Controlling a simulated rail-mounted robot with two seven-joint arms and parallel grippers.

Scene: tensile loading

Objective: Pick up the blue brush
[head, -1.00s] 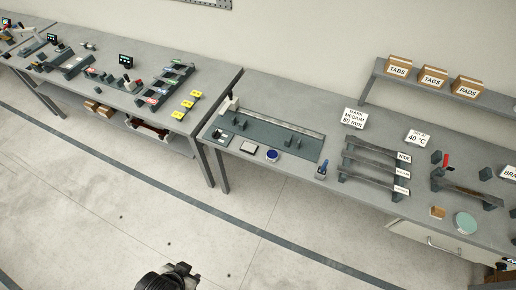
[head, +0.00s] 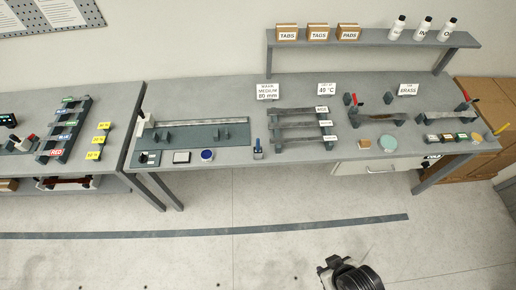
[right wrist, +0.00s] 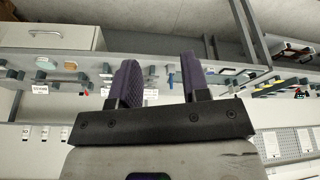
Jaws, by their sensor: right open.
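A small blue-handled item (head: 258,145), which looks like the blue brush, stands upright in a small dark holder near the front edge of the right-hand bench. It is between a round blue-topped dish and a rack of metal bars. A small blue shape (right wrist: 171,80), probably the same item, shows between the fingers in the right wrist view. My right gripper (head: 328,268) is low in the head view, over the floor in front of the bench and well apart from the item. In the right wrist view the right gripper (right wrist: 160,65) is open and empty. My left gripper is out of view.
The bench (head: 225,172) holds a dark green fixture plate (head: 215,138), a blue-topped dish (head: 207,155), a rack of bars (head: 298,125) and a teal disc (head: 389,142). A raised shelf (head: 375,39) with boxes and bottles stands behind. The floor in front is clear.

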